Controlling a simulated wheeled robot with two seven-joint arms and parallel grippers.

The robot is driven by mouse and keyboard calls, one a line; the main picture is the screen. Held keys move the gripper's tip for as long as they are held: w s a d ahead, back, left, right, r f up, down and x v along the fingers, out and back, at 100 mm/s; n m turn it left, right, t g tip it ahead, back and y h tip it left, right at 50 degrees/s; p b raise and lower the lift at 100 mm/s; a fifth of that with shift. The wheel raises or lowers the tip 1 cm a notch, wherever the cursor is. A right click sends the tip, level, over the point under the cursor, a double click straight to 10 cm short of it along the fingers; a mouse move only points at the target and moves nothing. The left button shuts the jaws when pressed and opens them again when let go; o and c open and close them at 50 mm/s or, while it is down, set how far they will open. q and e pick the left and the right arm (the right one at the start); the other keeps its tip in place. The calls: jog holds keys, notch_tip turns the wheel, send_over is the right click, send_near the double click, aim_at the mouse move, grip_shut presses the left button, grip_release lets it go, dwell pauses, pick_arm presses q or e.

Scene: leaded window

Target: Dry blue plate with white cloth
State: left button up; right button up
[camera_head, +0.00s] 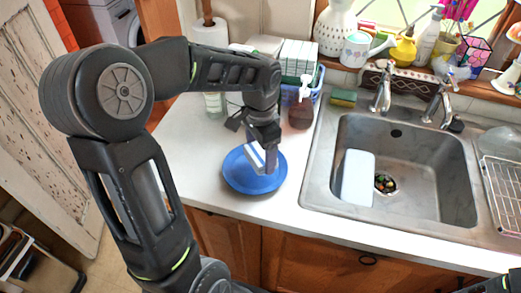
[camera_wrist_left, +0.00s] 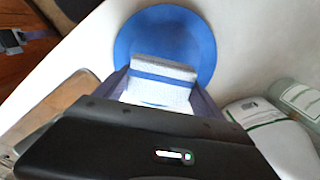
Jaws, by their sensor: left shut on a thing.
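The blue plate (camera_head: 240,181) lies flat on the white counter, left of the sink; it also shows in the left wrist view (camera_wrist_left: 170,25). My left gripper (camera_head: 266,165) is over the plate and points down at it. It is shut on the white cloth (camera_head: 255,157), which has a blue stripe and looks folded. In the left wrist view the cloth (camera_wrist_left: 162,82) sits between the two fingers, over the plate's near part. I cannot tell whether the cloth touches the plate. Only a dark part at the bottom right corner of the head view may be my right arm; its gripper is not seen.
The metal sink (camera_head: 425,185) is to the right, with a white board (camera_head: 357,178) in it. A soap bottle (camera_head: 301,108), a blue basket and a sponge (camera_head: 343,97) stand behind the plate. A paper towel roll (camera_head: 210,33) is at the back. The counter left of the plate is clear.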

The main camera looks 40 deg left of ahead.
pick_arm(q)
jog(key=shift+f+b, duration=0.85)
jog(key=shift+f, duration=0.65)
jog(key=shift+f+b, duration=0.3)
jog(key=shift+f, duration=0.1)
jog(key=shift+w+r, duration=0.1)
jog(key=shift+w, duration=0.45)
jog(key=shift+s, duration=1.15)
jog(key=shift+w, duration=0.15)
